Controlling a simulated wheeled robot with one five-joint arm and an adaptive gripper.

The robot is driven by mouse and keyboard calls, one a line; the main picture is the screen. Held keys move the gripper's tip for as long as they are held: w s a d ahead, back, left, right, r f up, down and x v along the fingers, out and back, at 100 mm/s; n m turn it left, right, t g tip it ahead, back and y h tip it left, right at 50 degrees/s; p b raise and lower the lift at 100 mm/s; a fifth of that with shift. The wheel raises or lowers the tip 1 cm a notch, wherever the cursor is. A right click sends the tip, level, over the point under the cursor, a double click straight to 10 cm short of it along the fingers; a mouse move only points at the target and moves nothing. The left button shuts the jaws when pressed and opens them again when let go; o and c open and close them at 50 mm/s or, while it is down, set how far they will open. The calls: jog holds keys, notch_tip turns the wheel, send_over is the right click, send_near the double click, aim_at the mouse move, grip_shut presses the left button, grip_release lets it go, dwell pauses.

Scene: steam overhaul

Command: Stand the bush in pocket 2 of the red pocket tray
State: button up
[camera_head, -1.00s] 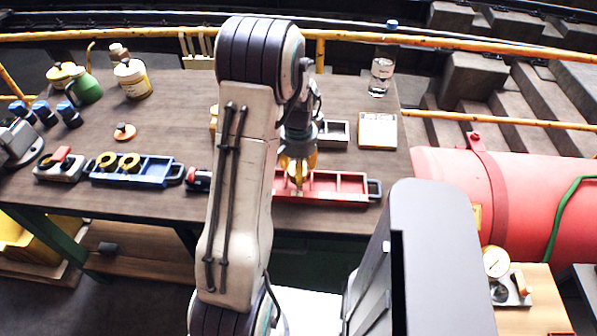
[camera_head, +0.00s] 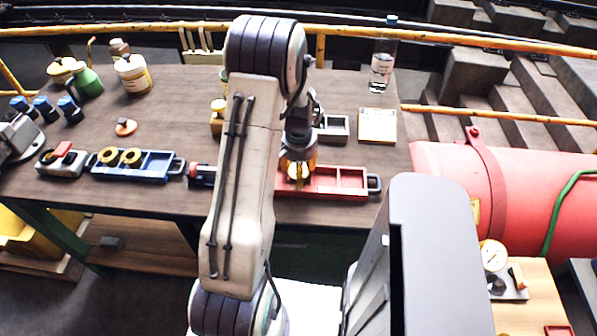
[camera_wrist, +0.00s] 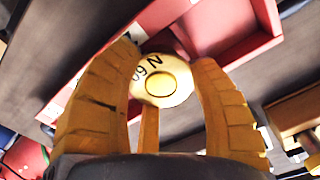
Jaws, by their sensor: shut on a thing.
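My gripper (camera_head: 300,176) is shut on a pale cream, round piece, which I take to be the bush (camera_wrist: 160,80). In the wrist view its end face shows dark lettering and a yellow inner circle between the two yellow fingers. The red pocket tray (camera_head: 335,192) stands near the table's front edge. My gripper is over its left part in the head view. In the wrist view the tray (camera_wrist: 262,43) lies beyond the fingers, with an empty pocket showing at the top. The pocket numbers cannot be read, and my arm hides the tray's left end.
A blue tray (camera_head: 160,178) with two yellow rings stands to the left. A dark red-ended item (camera_head: 200,175) lies between the trays. A small grey box (camera_head: 336,128), a yellow-framed card (camera_head: 377,125) and a clear bottle (camera_head: 382,68) are behind. A red tank (camera_head: 530,205) is at right.

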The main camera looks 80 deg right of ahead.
jog(key=shift+a+f, duration=0.35)
jog(key=shift+f, duration=0.3)
jog(key=o, duration=1.2)
jog(key=shift+f, duration=0.1)
